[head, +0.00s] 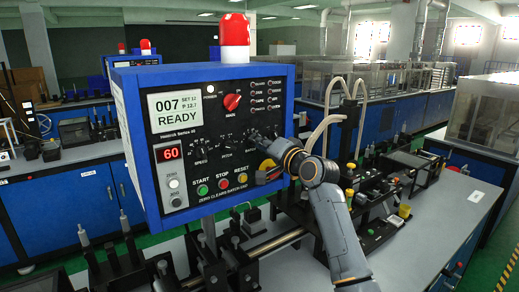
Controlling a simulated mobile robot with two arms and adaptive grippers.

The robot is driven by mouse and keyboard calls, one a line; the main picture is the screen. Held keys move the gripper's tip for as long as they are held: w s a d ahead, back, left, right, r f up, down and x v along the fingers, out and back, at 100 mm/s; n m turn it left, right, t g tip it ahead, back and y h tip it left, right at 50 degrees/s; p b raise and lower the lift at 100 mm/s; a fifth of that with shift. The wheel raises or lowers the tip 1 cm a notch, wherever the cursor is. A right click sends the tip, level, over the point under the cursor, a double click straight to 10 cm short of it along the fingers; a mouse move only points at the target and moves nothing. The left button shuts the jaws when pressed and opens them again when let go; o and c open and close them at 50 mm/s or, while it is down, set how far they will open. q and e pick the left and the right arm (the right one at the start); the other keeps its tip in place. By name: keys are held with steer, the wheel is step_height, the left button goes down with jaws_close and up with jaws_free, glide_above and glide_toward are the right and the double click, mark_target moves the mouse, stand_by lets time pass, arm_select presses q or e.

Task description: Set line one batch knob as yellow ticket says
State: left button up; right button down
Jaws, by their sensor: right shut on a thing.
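The blue control box (123,140) stands at the centre left with a black front panel. A row of dials labelled SPEED, PITCH and BATCH runs across its middle. My right gripper (258,139) reaches in from the lower right and is shut at the BATCH dial, the rightmost of the row. Its fingers hide most of that knob, so its setting cannot be read. The screen (176,112) shows 007 and READY, with smaller text at its right. No yellow ticket can be made out. My left gripper is out of view.
Below the dials are the START (202,190), STOP and RESET buttons. A red selector knob (232,102) sits above, and a red 60 display (168,152) at left. A yellow patch (267,164) shows beneath my gripper. Machine fixtures crowd the bench around my arm.

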steer(key=n, duration=0.6)
steer(key=n+b, duration=0.1)
steer(key=n, duration=1.2)
steer(key=shift+s+a+n+b, duration=0.15)
steer(key=shift+a+n+b, duration=0.15)
steer(key=shift+b, duration=0.1)
steer(key=c, duration=1.4)
jaws_free()
steer(key=shift+s+d, duration=0.1)
